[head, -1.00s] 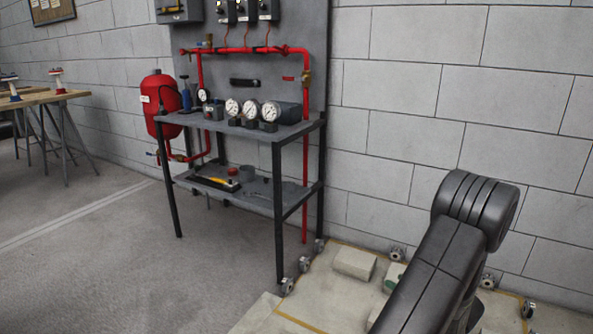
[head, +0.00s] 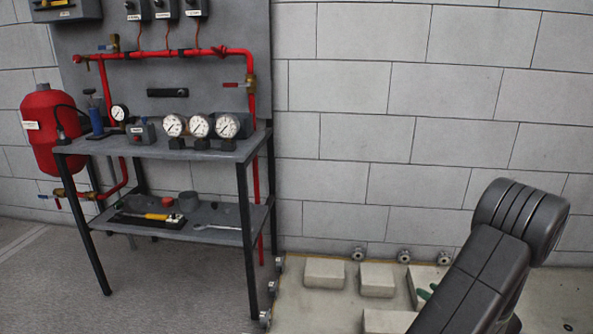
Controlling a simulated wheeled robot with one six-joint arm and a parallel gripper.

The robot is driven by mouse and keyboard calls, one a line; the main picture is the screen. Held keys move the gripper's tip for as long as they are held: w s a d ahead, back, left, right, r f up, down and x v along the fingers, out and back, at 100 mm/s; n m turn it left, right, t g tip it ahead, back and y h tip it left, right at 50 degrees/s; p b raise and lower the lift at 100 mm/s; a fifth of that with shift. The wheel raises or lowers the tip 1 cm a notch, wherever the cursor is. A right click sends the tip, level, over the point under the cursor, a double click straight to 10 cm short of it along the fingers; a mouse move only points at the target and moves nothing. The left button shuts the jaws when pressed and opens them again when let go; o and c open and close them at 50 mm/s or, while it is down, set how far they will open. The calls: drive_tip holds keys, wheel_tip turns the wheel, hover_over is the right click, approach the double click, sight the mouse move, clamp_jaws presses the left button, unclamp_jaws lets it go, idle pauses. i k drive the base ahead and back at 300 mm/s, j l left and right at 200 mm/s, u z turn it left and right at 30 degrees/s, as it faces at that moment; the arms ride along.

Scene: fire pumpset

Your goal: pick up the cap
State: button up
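No thing in the head view can be told for certain as the cap. On the lower shelf (head: 222,234) of the grey bench, a small round reddish piece (head: 168,202) and a short grey cylinder (head: 188,202) sit behind a yellow-handled tool (head: 155,216). Either of the two could be a cap; they are too small to tell. My arm rises at the right of the view, well apart from the bench. My gripper is not in view.
The bench top (head: 205,153) bears several white gauges (head: 199,126). Red pipes (head: 170,53) and a red tank (head: 45,128) stand behind and left. A low platform (head: 293,318) with pale blocks (head: 377,280) lies right of the bench. Grey floor (head: 165,290) lies bare in front.

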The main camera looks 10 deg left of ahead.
sight(168, 201)
drive_tip(key=i+j, duration=0.1)
drive_tip(key=j, duration=0.5)
drive_tip(key=i+j, duration=0.1)
drive_tip(key=j, duration=1.15)
drive_tip(key=i+j, duration=0.15)
drive_tip(key=j, duration=0.5)
drive_tip(key=i+j, duration=0.15)
drive_tip(key=j, duration=0.3)
drive_tip(key=i+j, duration=0.1)
drive_tip(key=j, duration=0.3)
drive_tip(key=i+j, duration=0.15)
drive_tip(key=j, duration=0.3)
drive_tip(key=i+j, duration=0.1)
drive_tip(key=j, duration=0.35)
drive_tip(key=i+j, duration=0.15)
drive_tip(key=j, duration=0.3)
drive_tip(key=i+j, duration=0.1)
drive_tip(key=j, duration=0.3)
